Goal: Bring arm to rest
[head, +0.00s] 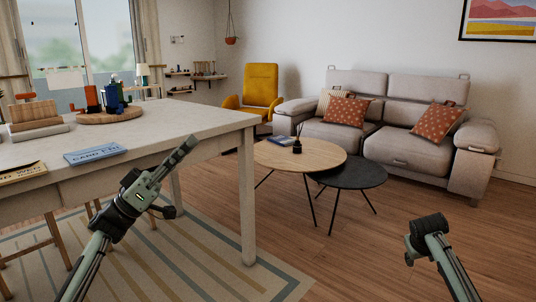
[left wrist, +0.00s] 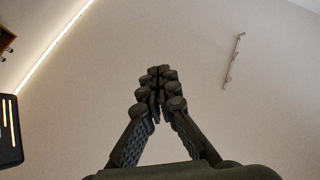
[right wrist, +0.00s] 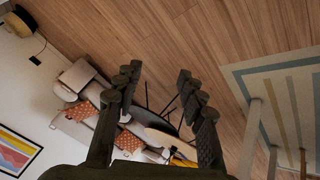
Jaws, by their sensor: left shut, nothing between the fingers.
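My left arm (head: 112,222) reaches up from the lower left in the head view. Its gripper (head: 188,146) points up and right and overlaps the white table's front edge in the picture. In the left wrist view the left gripper's fingers (left wrist: 157,82) meet at their tips, with nothing between them, against a plain pale surface. My right arm (head: 436,246) shows at the lower right, over the wood floor; I cannot make out its fingers there. In the right wrist view the right gripper (right wrist: 158,74) has its fingers spread and empty.
The white table (head: 208,128) bears books and a round board with colored items. A round wooden coffee table (head: 325,155) and a dark one (head: 350,175) stand before the grey sofa (head: 400,110). A yellow armchair (head: 262,83) stands behind.

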